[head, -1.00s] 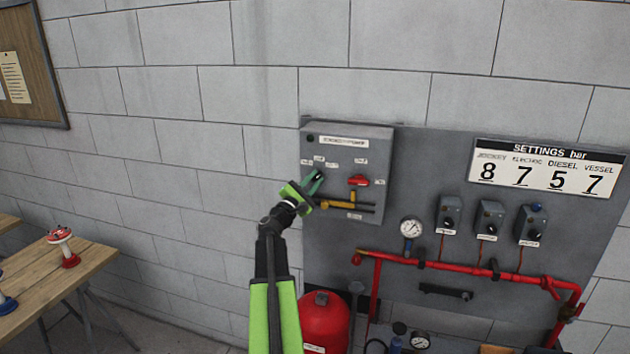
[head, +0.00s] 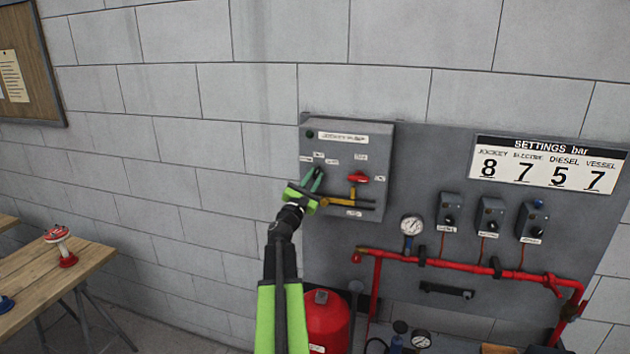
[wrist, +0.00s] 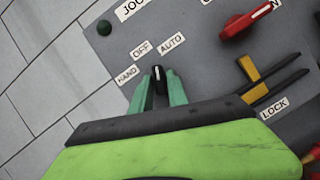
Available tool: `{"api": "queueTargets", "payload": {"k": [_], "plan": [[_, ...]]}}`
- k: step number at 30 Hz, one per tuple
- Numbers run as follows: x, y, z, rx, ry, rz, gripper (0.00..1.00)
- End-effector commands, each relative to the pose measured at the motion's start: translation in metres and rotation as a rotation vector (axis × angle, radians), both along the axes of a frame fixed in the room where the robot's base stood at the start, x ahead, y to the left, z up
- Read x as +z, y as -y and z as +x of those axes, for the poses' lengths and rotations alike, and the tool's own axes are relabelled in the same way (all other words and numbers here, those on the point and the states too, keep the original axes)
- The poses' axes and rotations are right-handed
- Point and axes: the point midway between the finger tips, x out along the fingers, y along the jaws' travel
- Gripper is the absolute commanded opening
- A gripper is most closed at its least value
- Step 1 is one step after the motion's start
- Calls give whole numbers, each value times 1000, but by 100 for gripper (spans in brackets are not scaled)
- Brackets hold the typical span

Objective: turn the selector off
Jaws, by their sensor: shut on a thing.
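The selector is a small black knob with a white mark (wrist: 157,72) on the grey control box (head: 375,140). Labels HAND (wrist: 127,74), OFF (wrist: 141,47) and AUTO (wrist: 171,43) fan out above it. In the wrist view the white mark points upward, between OFF and AUTO. My gripper (wrist: 160,88) has its green fingers on either side of the knob, shut on it. In the head view my gripper (head: 314,180) reaches the left part of the box from below; its fingers mostly hide the knob.
A red handle (head: 357,177) and a yellow lock lever (head: 353,195) sit just right of the selector. A gauge (head: 411,225), red pipe (head: 450,262) and red vessel (head: 327,322) are to the right and below. Bare wall is left of the box.

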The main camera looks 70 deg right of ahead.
Motion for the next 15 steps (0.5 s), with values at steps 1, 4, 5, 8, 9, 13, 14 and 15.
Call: {"api": "queueTargets", "payload": {"k": [1, 4, 5, 8, 9, 13, 14, 15], "plan": [[-2, -1, -2, -1, -36, -2, 0], [-2, -1, -2, 0, -116, -6, 0], [-2, -1, -2, 0, -138, -7, 0], [-2, -1, -3, 0, -206, -10, 0], [-1, -1, -3, 0, -231, -13, 0], [-1, -1, -3, 1, -297, -16, 0], [-1, -1, -3, 1, -310, -18, 0], [-1, -1, -3, 0, -325, -18, 0]]}}
